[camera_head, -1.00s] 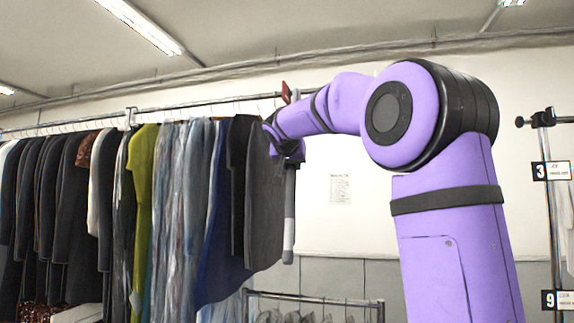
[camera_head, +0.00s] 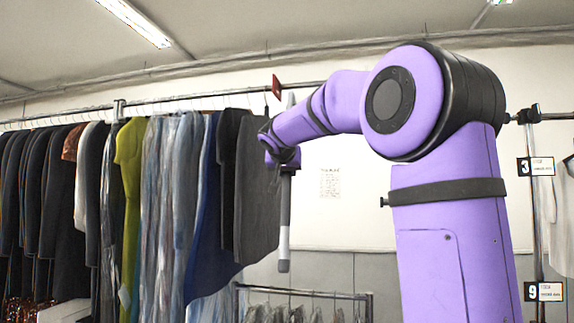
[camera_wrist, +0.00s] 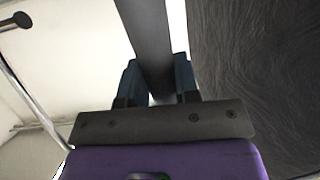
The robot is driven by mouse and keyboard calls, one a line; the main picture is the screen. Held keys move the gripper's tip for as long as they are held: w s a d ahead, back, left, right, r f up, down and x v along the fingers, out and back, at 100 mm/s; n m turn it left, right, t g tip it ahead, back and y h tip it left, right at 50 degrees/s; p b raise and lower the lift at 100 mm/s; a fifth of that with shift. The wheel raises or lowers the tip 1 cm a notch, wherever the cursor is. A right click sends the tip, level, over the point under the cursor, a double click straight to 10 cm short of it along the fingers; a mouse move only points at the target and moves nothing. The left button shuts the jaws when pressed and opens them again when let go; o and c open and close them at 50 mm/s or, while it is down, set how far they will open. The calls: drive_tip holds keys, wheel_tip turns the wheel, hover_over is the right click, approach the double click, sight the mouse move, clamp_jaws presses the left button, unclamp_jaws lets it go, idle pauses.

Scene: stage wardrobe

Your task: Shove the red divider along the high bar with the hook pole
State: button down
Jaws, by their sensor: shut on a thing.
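The red divider (camera_head: 276,87) hangs on the high bar (camera_head: 225,93), just right of the last dark grey garment. The hook pole (camera_head: 284,220) is grey, roughly upright, with a darker bottom end. Its upper part (camera_head: 291,100) shows just right of the divider; I cannot tell whether they touch. My gripper (camera_head: 288,160) is shut on the pole, partly hidden behind my wrist. In the wrist view my gripper's fingers (camera_wrist: 157,78) are on both sides of the pole (camera_wrist: 148,35). The divider is not seen there.
A dense row of garments (camera_head: 60,190) hangs left of the divider, the nearest one dark grey (camera_head: 257,190). A lower rack (camera_head: 305,293) with hangers stands below. A stand with number signs (camera_head: 536,166) is at right. The bar right of the divider passes behind my arm.

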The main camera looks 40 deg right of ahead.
sight(286, 180)
drive_tip(key=shift+f, duration=2.1)
drive_tip(key=s+a, duration=0.9)
drive_tip(key=a, duration=0.3)
drive_tip(key=s+a, duration=0.9)
drive_tip(key=a, duration=0.3)
drive_tip(key=shift+s+d, duration=0.1)
idle(0.8)
